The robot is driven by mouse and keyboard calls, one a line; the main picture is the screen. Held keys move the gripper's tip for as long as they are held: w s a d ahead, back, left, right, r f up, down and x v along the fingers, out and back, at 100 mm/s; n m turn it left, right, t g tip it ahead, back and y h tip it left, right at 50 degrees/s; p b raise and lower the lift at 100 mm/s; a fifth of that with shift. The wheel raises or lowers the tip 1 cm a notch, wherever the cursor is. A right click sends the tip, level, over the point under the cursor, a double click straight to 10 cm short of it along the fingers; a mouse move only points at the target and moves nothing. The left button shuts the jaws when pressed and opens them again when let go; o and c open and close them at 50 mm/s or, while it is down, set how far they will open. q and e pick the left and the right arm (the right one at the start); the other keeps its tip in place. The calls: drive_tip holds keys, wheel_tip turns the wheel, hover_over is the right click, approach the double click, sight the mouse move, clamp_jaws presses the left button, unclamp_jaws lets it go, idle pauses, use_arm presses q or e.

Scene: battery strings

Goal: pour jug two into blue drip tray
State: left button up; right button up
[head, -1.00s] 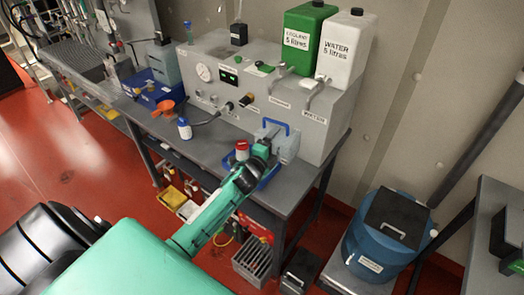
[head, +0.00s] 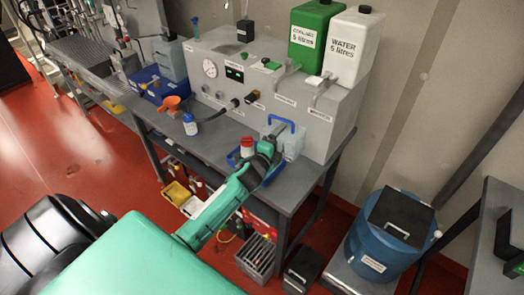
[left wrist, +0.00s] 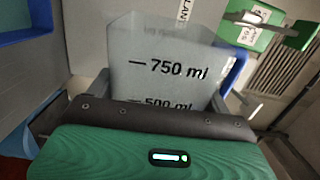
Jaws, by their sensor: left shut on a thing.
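A translucent grey jug (head: 291,146) with a blue handle stands upright at the right front of the bench machine. My left gripper (head: 270,149) is shut on it. In the left wrist view the jug (left wrist: 165,75) is between the fingers, with its 750 ml and 500 ml marks showing; the gripper's green pad (left wrist: 150,155) fills the bottom. The blue drip tray (head: 272,177) lies on the bench below, partly hidden by my left arm. I cannot tell whether the jug touches the bench. My right gripper is not in view.
A white bottle with a red cap (head: 247,146) stands close left of the gripper. Green coolant (head: 312,35) and white water (head: 350,45) tanks sit on the machine (head: 245,85). An orange funnel (head: 172,103) and white-blue bottle (head: 190,124) stand further left. A blue barrel (head: 385,240) is right.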

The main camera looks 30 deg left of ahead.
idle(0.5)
use_arm(q)
drive_tip(key=shift+f+b, duration=0.15)
drive_tip(key=shift+b, duration=0.65)
drive_tip(key=shift+d+f+m+b, duration=0.15)
drive_tip(key=shift+f+m+b, duration=0.35)
drive_tip(key=shift+m, duration=0.2)
drive_tip(key=d+f+m+b, duration=0.2)
drive_tip(key=d+f+m, duration=0.2)
drive_tip(key=m, duration=1.3)
drive_tip(key=shift+d+f+b, duration=0.2)
drive_tip(key=shift+d+b, duration=0.2)
drive_tip(key=shift+d, duration=0.05)
